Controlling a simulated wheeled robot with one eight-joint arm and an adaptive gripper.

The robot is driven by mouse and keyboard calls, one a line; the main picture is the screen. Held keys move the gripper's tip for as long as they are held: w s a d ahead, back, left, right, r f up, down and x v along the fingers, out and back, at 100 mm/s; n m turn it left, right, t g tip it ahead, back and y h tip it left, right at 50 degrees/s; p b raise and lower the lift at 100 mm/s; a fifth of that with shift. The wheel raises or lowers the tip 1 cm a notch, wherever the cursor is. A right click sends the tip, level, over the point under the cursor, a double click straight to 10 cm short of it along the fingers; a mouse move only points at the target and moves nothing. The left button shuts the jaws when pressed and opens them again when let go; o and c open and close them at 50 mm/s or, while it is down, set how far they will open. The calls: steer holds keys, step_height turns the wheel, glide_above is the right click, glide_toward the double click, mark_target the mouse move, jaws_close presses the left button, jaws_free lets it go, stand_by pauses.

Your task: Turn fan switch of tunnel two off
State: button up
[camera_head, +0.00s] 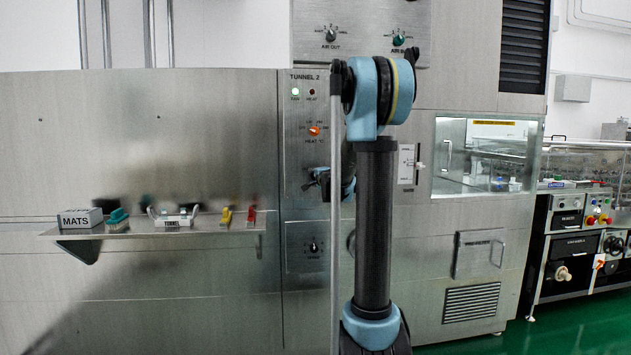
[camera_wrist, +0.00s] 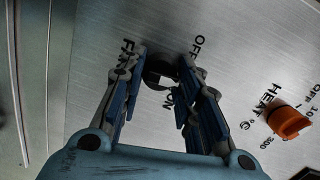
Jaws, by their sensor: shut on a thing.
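In the wrist view, the dark fan switch (camera_wrist: 158,71) sits between the fingertips, near printed FAN, OFF and ON labels. My gripper (camera_wrist: 162,68) is shut on this switch, with one blue-padded finger on each side. The fingers partly cover the switch and its labels, so I cannot tell its exact setting. In the head view my gripper (camera_head: 318,178) is at the panel below the heat knob, and the switch is hidden.
The orange heat knob (camera_wrist: 287,121) is close to the right of the fingers; it also shows in the head view (camera_head: 314,131). A dark knob (camera_head: 314,247) is lower on the panel. A shelf (camera_head: 140,233) with a MATS box (camera_head: 80,218) juts out at left.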

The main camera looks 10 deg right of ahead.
steer(key=shift+n+h, duration=0.7)
steer(key=shift+n, duration=3.5)
steer(key=o, duration=1.1)
steer(key=shift+s+r, duration=0.25)
steer(key=shift+s, duration=1.7)
steer(key=shift+s+r, duration=0.25)
steer(key=shift+s, duration=1.75)
steer(key=shift+s+r, duration=0.25)
steer(key=shift+s, duration=1.7)
steer(key=shift+g, duration=0.3)
